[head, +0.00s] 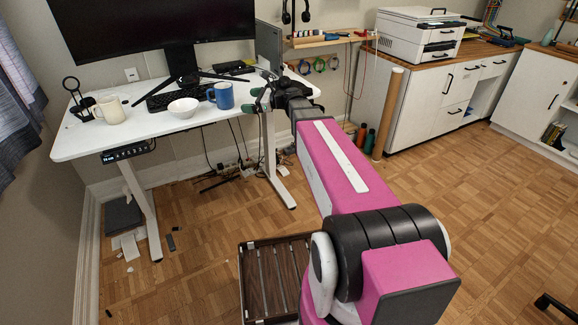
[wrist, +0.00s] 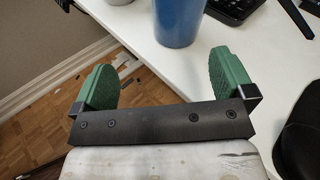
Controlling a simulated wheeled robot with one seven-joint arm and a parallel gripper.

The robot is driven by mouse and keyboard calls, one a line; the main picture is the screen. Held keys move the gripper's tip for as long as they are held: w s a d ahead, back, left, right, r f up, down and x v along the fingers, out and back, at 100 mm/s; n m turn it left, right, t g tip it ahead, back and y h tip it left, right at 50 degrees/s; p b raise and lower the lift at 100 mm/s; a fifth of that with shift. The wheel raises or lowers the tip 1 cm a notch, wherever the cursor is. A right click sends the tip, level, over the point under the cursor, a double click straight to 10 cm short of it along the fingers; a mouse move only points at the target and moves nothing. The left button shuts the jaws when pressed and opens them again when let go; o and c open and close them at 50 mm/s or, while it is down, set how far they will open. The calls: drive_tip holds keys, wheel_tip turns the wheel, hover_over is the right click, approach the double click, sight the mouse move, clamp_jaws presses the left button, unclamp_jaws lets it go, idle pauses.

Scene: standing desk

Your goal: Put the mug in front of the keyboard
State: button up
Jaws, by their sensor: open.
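A blue mug (head: 221,95) stands upright on the white desk, right of a white bowl. It also shows in the wrist view (wrist: 179,20), cut by the top edge. A cream mug (head: 111,110) stands farther left on the desk. The black keyboard (head: 170,98) lies behind the bowl, partly hidden by it; a dark keyed corner (wrist: 237,8) shows at the wrist view's upper right. My gripper (head: 259,98) is at the desk's right end, right of the blue mug. In the wrist view its green fingers (wrist: 165,65) are apart and empty, with the blue mug just beyond the fingertips.
The white bowl (head: 184,108) sits left of the blue mug, near the front edge of the desk (head: 90,143). A monitor (head: 150,28) stands behind the keyboard. A black wire holder (head: 80,105) is at the left end. Desk surface is clear between cream mug and bowl.

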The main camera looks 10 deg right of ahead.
drive_tip(key=s+d+f+n+g+h, duration=0.3)
drive_tip(key=s+d+f+n+h, duration=0.3)
drive_tip(key=s+f+n, duration=0.4)
drive_tip(key=s+d+f+n+g+h, duration=0.4)
drive_tip(key=s+d+f+n+h, duration=0.3)
drive_tip(key=s+f+n, duration=0.4)
drive_tip(key=s+f+h, duration=0.1)
drive_tip(key=s+f, duration=0.1)
drive_tip(key=s, duration=0.1)
drive_tip(key=shift+s, duration=0.35)
